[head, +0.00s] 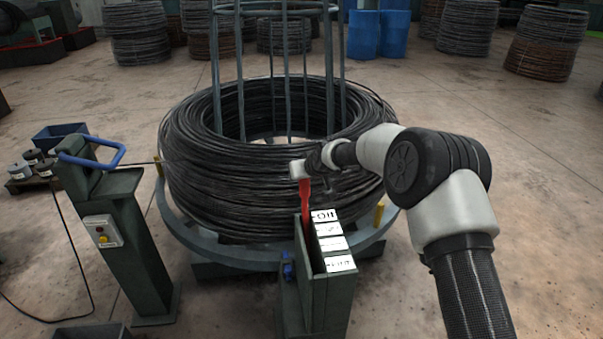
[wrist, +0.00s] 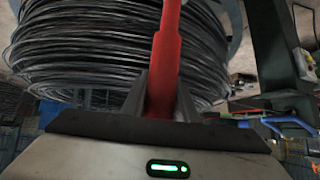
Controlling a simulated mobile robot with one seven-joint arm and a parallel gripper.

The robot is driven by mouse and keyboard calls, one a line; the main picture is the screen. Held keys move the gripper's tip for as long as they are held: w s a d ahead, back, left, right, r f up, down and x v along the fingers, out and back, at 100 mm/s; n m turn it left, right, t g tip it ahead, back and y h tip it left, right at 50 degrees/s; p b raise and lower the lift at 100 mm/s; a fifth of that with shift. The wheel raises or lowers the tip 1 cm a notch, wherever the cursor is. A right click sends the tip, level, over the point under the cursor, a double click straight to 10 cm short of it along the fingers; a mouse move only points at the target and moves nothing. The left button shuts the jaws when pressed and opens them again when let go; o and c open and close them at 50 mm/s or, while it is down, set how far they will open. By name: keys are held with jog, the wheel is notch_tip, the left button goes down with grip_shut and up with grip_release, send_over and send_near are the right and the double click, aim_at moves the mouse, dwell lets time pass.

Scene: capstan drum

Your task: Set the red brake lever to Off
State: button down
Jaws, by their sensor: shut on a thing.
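The red brake lever (head: 306,197) stands up from a slot in a dark green box (head: 325,285) in front of the wire coil. It is at the far end of the slot, beside the farthest white label (head: 324,215), which seems to read Off. My gripper (head: 301,175) is at the lever's top end. In the wrist view the red lever (wrist: 168,55) passes between the two dark fingers of my gripper (wrist: 162,95), which is shut on it. The lever's lower part is hidden inside the box.
A large coil of black wire (head: 200,170) on a round grey base is right behind the lever box. A green post (head: 125,240) with a blue handle (head: 108,158) and a button box stands to the left. Floor on the right is open.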

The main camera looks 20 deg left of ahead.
jog(key=shift+w+a+r, duration=0.1)
jog(key=shift+w+r, duration=0.05)
jog(key=c, duration=1.8)
grip_release()
jog(key=o, duration=0.4)
jog(key=shift+w+a+f, duration=0.1)
jog(key=shift+w+f, duration=0.05)
jog(key=shift+f, duration=0.05)
jog(key=v, duration=1.7)
jog(key=shift+r+p, duration=0.15)
jog(key=shift+p, duration=0.3)
